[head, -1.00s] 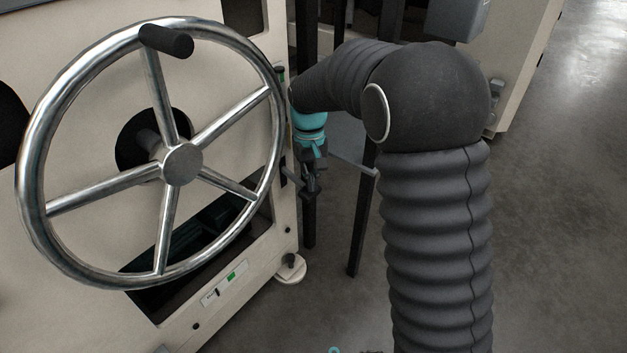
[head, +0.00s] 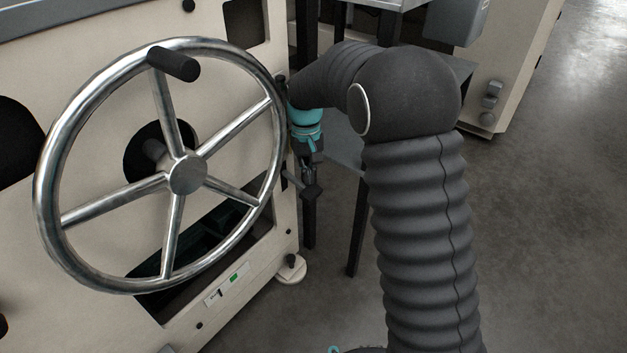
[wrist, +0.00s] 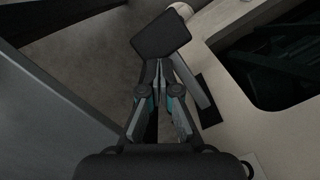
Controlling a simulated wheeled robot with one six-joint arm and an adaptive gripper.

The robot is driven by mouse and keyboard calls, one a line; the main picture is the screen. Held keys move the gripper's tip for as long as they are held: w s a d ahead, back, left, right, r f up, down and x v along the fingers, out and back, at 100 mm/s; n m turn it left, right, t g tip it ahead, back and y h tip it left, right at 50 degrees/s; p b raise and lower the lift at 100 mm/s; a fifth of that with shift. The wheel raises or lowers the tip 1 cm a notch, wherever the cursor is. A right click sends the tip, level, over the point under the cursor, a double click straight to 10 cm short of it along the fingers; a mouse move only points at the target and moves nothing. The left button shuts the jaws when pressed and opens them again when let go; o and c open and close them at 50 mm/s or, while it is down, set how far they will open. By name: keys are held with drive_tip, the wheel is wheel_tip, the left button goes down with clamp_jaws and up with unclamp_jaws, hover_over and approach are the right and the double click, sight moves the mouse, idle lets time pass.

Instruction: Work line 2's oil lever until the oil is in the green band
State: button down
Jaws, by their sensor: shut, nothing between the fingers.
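The oil lever is a dark arm with a flat dark pad (head: 312,191) that sticks out from the machine's side, right of the handwheel. In the wrist view the pad (wrist: 160,35) lies just beyond the fingertips and its arm slants down to the right. My gripper (head: 309,173) points down just above the lever, fingers together with nothing between them. The fingers (wrist: 160,68) overlap the pad's near edge in the wrist view; I cannot tell whether they touch it. A small plate with a green mark (head: 234,278) is low on the machine front; its reading is too small to tell.
A large steel handwheel (head: 187,174) with a black knob stands in front of the cream machine (head: 100,325). A dark-legged stand (head: 355,235) is behind my arm. A levelling foot (head: 291,270) sits at the machine's corner. Floor at right is open.

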wheel_tip(320, 180, up, 10)
idle(0.5)
drive_tip(key=shift+w, duration=0.1)
idle(0.7)
drive_tip(key=shift+t, duration=0.3)
drive_tip(key=s+f, duration=0.1)
drive_tip(key=s+d+f, duration=0.1)
drive_tip(key=s+f, duration=0.1)
drive_tip(key=shift+s+d+f, duration=0.1)
drive_tip(key=shift+s+d, duration=0.15)
drive_tip(key=shift+d, duration=0.05)
drive_tip(key=s+d+r+m+t+p, duration=0.1)
drive_tip(key=s+d+r, duration=0.3)
drive_tip(key=s, duration=0.5)
drive_tip(key=s+d+r+m+t+p, duration=0.1)
drive_tip(key=s+d+r+t+p, duration=0.2)
drive_tip(key=s, duration=0.6)
drive_tip(key=s+d+r+m+t+p, duration=0.1)
drive_tip(key=s+d+r+t+p, duration=0.1)
drive_tip(key=s+d+r, duration=0.5)
drive_tip(key=shift+s+d, duration=1)
drive_tip(key=shift+d, duration=0.05)
